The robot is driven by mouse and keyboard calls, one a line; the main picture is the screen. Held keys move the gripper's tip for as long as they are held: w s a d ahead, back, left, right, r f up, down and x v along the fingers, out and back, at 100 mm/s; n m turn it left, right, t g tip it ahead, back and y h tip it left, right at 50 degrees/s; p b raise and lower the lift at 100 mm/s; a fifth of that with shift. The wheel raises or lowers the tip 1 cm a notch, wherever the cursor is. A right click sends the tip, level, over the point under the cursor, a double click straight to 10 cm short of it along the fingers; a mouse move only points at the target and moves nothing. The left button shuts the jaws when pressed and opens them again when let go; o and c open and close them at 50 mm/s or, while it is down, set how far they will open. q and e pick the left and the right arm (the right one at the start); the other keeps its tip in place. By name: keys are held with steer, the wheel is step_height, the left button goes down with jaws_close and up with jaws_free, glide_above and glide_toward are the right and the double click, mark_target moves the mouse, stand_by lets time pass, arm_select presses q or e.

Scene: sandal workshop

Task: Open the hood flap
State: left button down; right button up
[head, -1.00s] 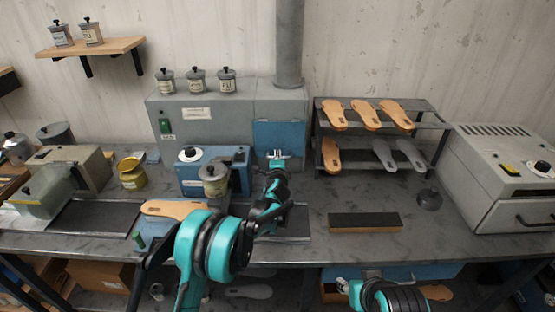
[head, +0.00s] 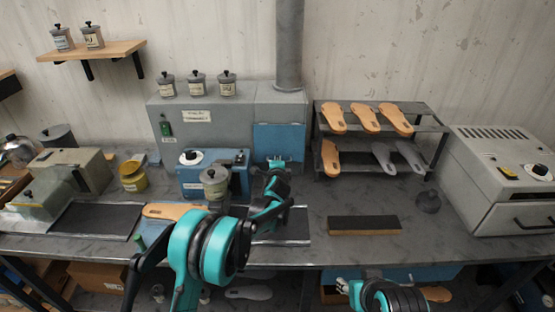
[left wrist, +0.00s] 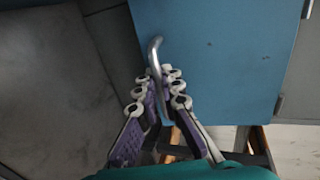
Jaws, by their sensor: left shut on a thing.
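The hood flap (head: 278,138) is a blue panel on the front of the grey hood (head: 225,115), below the duct. It looks closed or nearly so. In the left wrist view the flap (left wrist: 215,55) fills the upper middle, with a bent metal handle (left wrist: 156,60). My left gripper (head: 277,163) is at the flap's lower edge. In the left wrist view its fingers (left wrist: 160,92) are shut on the handle, which runs down between them. My right gripper (head: 347,286) is low at the front edge of the bench, and its jaws are unclear.
A blue device (head: 205,180) with a grey pot (head: 215,183) stands just left of my left gripper. A rack of sandal soles (head: 378,135) is on the right. A dark block (head: 364,225) lies on the bench. A grey oven (head: 500,180) stands far right.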

arm_select(q)
steer(key=s+r+g+p, duration=0.9)
steer(key=r+g+p, duration=0.1)
steer(key=p, duration=0.3)
steer(key=shift+r+g, duration=0.4)
steer(key=shift+r, duration=0.4)
steer(key=c, duration=1.9)
jaws_free()
steer(key=shift+c, duration=0.2)
steer(key=shift+s+r, duration=0.1)
steer(key=shift+r, duration=0.05)
steer(key=v, duration=1.1)
steer(key=shift+r, duration=0.35)
